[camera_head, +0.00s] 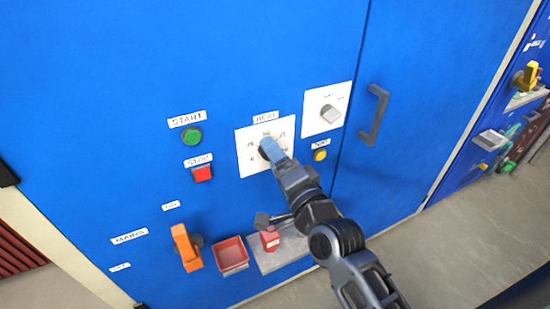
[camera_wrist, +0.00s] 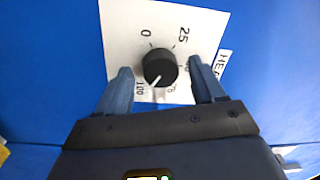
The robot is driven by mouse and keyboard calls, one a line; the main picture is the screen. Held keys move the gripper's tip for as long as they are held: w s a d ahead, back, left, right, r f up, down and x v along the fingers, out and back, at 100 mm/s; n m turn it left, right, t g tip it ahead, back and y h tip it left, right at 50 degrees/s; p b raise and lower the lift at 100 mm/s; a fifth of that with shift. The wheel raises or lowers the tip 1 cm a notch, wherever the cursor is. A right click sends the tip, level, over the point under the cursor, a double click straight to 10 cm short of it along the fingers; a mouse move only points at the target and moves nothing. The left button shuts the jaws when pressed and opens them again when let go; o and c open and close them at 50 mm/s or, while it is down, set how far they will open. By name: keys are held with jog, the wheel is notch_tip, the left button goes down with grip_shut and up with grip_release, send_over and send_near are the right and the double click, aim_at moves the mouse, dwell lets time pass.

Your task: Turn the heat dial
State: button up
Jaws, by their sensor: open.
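The heat dial (camera_wrist: 160,66) is a round black knob on a white scale plate (camera_wrist: 118,30) marked 0, 25 and up to 100. Its white pointer line points to the lower left in the wrist view, near the 100 mark. My gripper (camera_wrist: 161,72) is open, with one blue finger on each side of the knob; I cannot tell whether either touches it. In the head view my gripper (camera_head: 270,148) is at the heat plate (camera_head: 246,136) and hides most of the knob.
A second plate with a grey knob (camera_head: 331,114) is to the right, above a yellow button (camera_head: 320,155). A door handle (camera_head: 375,114) stands out further right. Green (camera_head: 192,136) and red (camera_head: 202,173) buttons, an orange mains handle (camera_head: 186,248) and a red tray (camera_head: 230,254) are left and below.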

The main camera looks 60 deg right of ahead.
jog(key=b+v, duration=0.1)
jog(key=v, duration=0.6)
jog(key=shift+s+a, duration=0.15)
jog(key=shift+s, duration=0.1)
dwell(0.3)
jog(key=s+a+f+n+g+y, duration=0.1)
jog(key=s+a+n+y, duration=0.8)
jog(key=s+a+n, duration=0.6)
jog(key=s+n, duration=0.2)
jog(key=n, duration=0.3)
jog(key=shift+f+n+y, duration=0.2)
jog(key=shift+n+y, duration=0.2)
